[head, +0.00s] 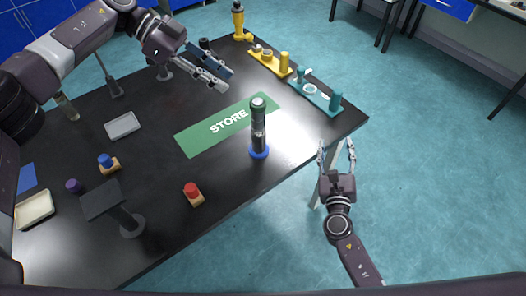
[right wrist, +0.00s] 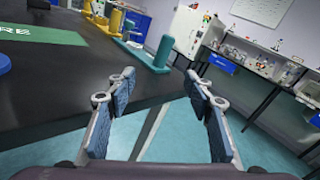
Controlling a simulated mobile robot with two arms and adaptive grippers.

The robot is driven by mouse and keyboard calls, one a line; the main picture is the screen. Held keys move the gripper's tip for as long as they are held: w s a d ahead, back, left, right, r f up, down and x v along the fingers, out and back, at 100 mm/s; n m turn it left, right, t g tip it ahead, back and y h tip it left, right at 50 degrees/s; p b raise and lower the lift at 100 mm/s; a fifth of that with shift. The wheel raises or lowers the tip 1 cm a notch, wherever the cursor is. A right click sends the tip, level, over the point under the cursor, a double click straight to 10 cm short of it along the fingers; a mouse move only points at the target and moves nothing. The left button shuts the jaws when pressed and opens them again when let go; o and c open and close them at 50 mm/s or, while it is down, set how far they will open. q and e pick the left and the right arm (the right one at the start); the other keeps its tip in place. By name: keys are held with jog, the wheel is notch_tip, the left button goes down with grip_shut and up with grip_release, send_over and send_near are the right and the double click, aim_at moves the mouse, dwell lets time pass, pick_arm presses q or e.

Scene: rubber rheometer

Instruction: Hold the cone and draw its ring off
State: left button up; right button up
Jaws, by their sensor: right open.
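The cone (head: 258,128), a dark glossy upright piece with a light grey top, stands on the black table at the front edge of the green STORE mat. A blue ring (head: 259,152) is around its foot; what looks like this ring shows cut off at the left edge of the right wrist view (right wrist: 4,63). My left gripper (head: 228,79) is above the table, behind and left of the cone, apart from it, with its fingers spread and nothing between them. My right gripper (head: 336,145) is open and empty beyond the table's right edge, also in the right wrist view (right wrist: 160,76).
The green mat (head: 192,140) lies behind and left of the cone. A teal rack (head: 319,98) and a yellow rack (head: 268,61) stand at the back right. A red-topped block (head: 193,191) is left of the cone. A dark stand (head: 105,200) is at the front left.

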aim_at(259, 136)
jog(key=s+a+r+y, duration=0.1)
jog(key=a, duration=0.6)
jog(key=s+a+r+y, duration=0.1)
jog(key=a+y, duration=0.1)
jog(key=a, duration=0.5)
jog(key=s+a+r+y, duration=0.1)
jog(key=a+y, duration=0.1)
jog(key=a, duration=0.5)
jog(key=shift+s+a+r, duration=0.1)
jog(key=shift+s+r, duration=0.15)
jog(key=shift+s, duration=0.15)
jog(key=shift+w+a+r, duration=0.1)
jog(key=shift+a, duration=0.15)
jog(key=shift+w+a, duration=0.1)
jog(key=shift+w, duration=0.25)
jog(key=w, duration=0.4)
jog(key=w+a, duration=0.1)
jog(key=w, duration=0.1)
jog(key=shift+w, duration=0.35)
